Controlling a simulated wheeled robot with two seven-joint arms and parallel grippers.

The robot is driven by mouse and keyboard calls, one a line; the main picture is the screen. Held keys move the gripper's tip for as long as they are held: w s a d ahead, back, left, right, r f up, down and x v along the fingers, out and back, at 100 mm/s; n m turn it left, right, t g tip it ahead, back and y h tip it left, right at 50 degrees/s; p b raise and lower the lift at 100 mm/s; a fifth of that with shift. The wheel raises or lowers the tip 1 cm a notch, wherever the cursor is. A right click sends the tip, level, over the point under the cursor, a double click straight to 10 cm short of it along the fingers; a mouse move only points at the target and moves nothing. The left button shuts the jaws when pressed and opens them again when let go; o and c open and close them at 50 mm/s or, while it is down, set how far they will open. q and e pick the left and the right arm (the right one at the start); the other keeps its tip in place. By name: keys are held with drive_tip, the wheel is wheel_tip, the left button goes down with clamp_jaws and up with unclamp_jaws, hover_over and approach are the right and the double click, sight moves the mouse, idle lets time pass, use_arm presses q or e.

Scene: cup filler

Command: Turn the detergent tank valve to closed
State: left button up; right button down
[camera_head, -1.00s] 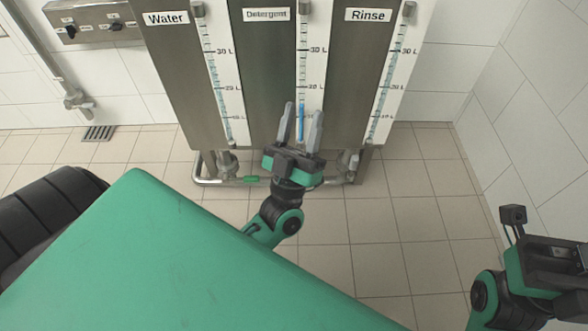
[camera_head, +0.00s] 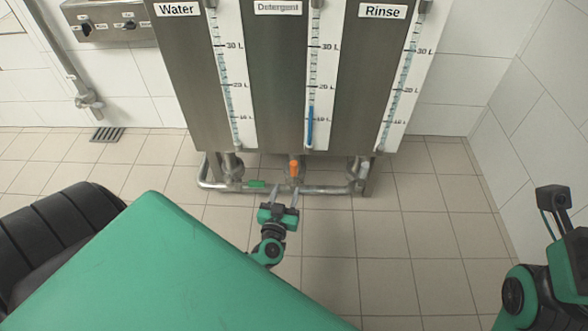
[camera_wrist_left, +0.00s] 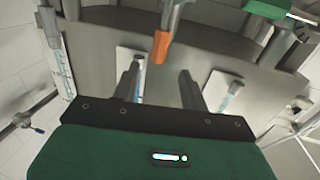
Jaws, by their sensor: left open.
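The detergent tank (camera_head: 267,80) is the middle one of three steel tanks, with a label and a level scale. Below it, an orange valve handle (camera_head: 294,168) points roughly upright at the pipe. My left gripper (camera_head: 286,190) is open and empty, low in front of the tanks and just below the orange handle in the head view. In the left wrist view the orange handle (camera_wrist_left: 161,47) appears just beyond the gap between the open fingers (camera_wrist_left: 161,68), apart from them. Only part of my right arm shows at the right edge; its fingers are out of sight.
A green handle (camera_head: 256,184) lies along the bottom pipe (camera_head: 218,186) to the left. The water tank (camera_head: 188,90) and rinse tank (camera_head: 360,90) flank the detergent tank. A switch panel (camera_head: 108,20) is on the wall. The tiled floor (camera_head: 420,230) is clear.

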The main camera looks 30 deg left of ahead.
sight(293, 170)
use_arm(q)
drive_tip(key=b+x, duration=0.3)
drive_tip(key=x, duration=0.7)
drive_tip(key=shift+w+a, duration=0.1)
drive_tip(key=shift+w, duration=0.15)
clamp_jaws()
